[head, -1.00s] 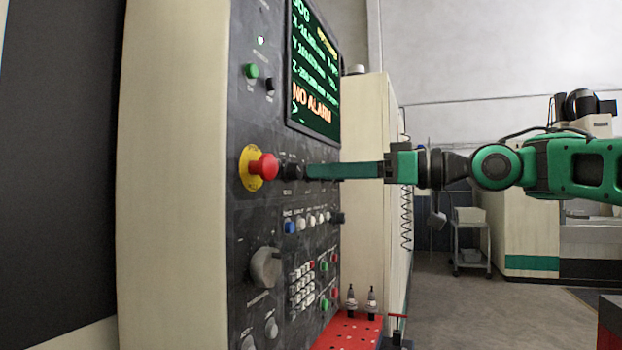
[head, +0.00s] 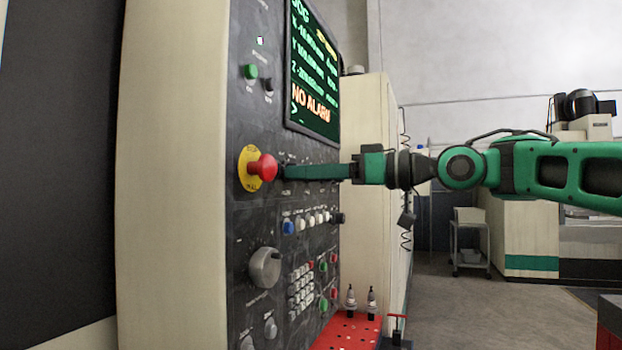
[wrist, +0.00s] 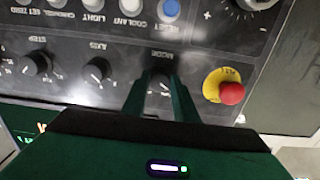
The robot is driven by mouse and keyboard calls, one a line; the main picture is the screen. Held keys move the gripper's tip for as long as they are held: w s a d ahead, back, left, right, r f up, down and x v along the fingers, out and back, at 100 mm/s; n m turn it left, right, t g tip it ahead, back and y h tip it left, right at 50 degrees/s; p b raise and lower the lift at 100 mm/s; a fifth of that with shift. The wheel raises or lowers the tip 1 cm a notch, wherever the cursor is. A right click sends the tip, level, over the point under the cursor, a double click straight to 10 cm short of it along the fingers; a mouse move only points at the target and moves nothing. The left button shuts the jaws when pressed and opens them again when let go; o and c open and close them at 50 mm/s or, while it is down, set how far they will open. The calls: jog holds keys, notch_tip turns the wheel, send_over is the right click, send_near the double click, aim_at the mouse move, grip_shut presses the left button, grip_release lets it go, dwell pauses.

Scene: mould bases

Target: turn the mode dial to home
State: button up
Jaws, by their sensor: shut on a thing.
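The mode dial (wrist: 161,86) is a small black knob under the MODE label on the dark control panel, upside down in the wrist view. My gripper (head: 286,172) reaches the panel from the right in the head view. Its two green fingers stand on either side of the dial and are shut on it. In the head view the fingers hide most of the dial. The dial's pointer and position marks are too small and covered to read.
The red emergency stop (head: 263,167) on its yellow plate is close beside my fingertips. The axis dial (wrist: 97,71) and step dial (wrist: 36,64) are on the other side. A row of buttons (head: 305,222) and a handwheel (head: 265,267) lie below. The screen (head: 315,75) shows JOG.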

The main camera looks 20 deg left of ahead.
jog(key=shift+w+d+m, duration=0.1)
jog(key=shift+w+m, duration=0.05)
jog(key=shift+m, duration=3.75)
jog(key=shift+w+d, duration=0.1)
jog(key=o, duration=1.1)
jog(key=shift+c, duration=0.2)
jog(key=s+d, duration=0.1)
jog(key=d, duration=0.9)
jog(key=shift+d, duration=0.35)
